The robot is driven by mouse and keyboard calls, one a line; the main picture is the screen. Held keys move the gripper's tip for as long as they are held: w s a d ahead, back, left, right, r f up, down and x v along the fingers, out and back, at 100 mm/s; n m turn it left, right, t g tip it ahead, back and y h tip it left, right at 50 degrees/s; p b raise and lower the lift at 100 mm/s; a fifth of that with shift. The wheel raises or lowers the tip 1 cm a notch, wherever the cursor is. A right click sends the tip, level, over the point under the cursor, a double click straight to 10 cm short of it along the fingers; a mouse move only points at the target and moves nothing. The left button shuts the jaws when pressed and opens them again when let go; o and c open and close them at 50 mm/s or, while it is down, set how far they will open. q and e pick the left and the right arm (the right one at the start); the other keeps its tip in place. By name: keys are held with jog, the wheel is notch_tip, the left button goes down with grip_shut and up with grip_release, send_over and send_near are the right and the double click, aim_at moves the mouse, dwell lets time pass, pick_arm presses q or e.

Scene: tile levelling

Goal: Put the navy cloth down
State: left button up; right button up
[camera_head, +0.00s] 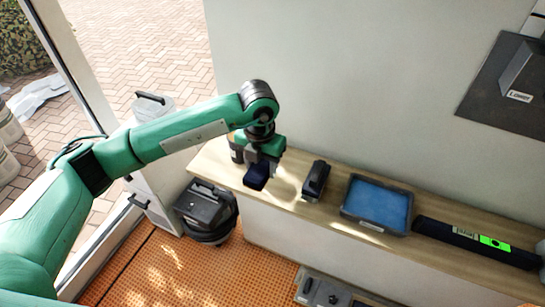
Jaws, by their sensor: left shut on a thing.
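The navy cloth (256,177) is a small dark folded bundle below my left gripper (262,164), near the left end of the wooden shelf. My left gripper is shut on the cloth and points down. The gripper and wrist hide part of the cloth and the shelf behind it. I cannot tell whether the cloth touches the shelf top. My right gripper is not in view.
On the wooden shelf (287,194) stand a black block-like tool (316,178), a dark tray with a blue inside (378,204) and a long black level case (460,236) with a green patch. A black bucket-like container (206,207) stands on the floor at left.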

pick_arm(q)
jog(key=w+p, duration=0.1)
jog(key=w, duration=0.1)
jog(key=w+d+f+p, duration=0.1)
jog(key=w, duration=0.1)
jog(key=w+d+f+p, duration=0.1)
jog(key=w, duration=0.1)
jog(key=shift+d+f, duration=0.15)
jog(key=shift+f, duration=0.1)
jog(key=shift+f+p, duration=0.45)
jog(key=shift+f, duration=0.05)
notch_tip(320, 180, down, 2)
jog(key=shift+f+p, duration=0.1)
jog(key=shift+p, duration=0.65)
jog(key=shift+w+f+p, duration=0.15)
jog(key=shift+f+p, duration=0.05)
jog(key=shift+p, duration=0.15)
jog(key=shift+f, duration=0.3)
jog(key=o, duration=0.9)
